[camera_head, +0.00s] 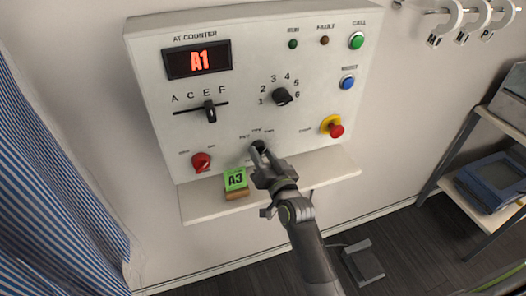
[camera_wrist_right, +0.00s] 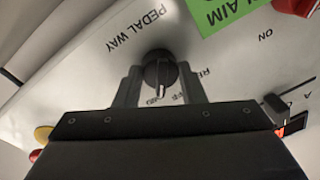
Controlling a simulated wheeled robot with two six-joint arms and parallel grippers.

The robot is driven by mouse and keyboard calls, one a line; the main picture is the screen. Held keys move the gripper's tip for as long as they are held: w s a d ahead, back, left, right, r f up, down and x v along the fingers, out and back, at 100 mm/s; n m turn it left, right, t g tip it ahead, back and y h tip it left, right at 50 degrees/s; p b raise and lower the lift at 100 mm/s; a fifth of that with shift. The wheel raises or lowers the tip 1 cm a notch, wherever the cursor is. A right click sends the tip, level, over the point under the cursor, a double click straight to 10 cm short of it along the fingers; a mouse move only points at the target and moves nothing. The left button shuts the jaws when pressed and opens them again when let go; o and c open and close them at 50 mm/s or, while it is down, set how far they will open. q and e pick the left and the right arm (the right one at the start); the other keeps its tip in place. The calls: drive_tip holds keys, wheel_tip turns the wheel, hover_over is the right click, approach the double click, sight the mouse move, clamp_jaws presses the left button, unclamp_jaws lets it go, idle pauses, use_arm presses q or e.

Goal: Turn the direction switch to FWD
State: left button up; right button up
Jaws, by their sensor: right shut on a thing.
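The direction switch (camera_head: 258,146) is a dark round knob low on the white control panel, under small REV, OFF and FWD labels. My right gripper (camera_head: 261,157) reaches it from below and is shut on it, hiding much of it. In the right wrist view the knob (camera_wrist_right: 160,72) sits between the two fingers. Its white mark points down in that picture, toward the small OFF and FWD labels, partly covered by the gripper; I cannot tell which one it meets. My left gripper is not in view.
The panel (camera_head: 230,120) carries a red A1 display (camera_head: 198,60), a slider (camera_head: 209,110), a numbered dial (camera_head: 282,97), a red knob (camera_head: 201,162) and a red stop button (camera_head: 334,129). A striped curtain (camera_head: 50,190) hangs left.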

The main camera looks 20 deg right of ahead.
drive_tip(key=shift+r+m, duration=0.1)
drive_tip(key=shift+m, duration=0.5)
drive_tip(key=o, duration=1)
drive_tip(key=shift+w, duration=0.1)
drive_tip(key=shift+f, duration=0.2)
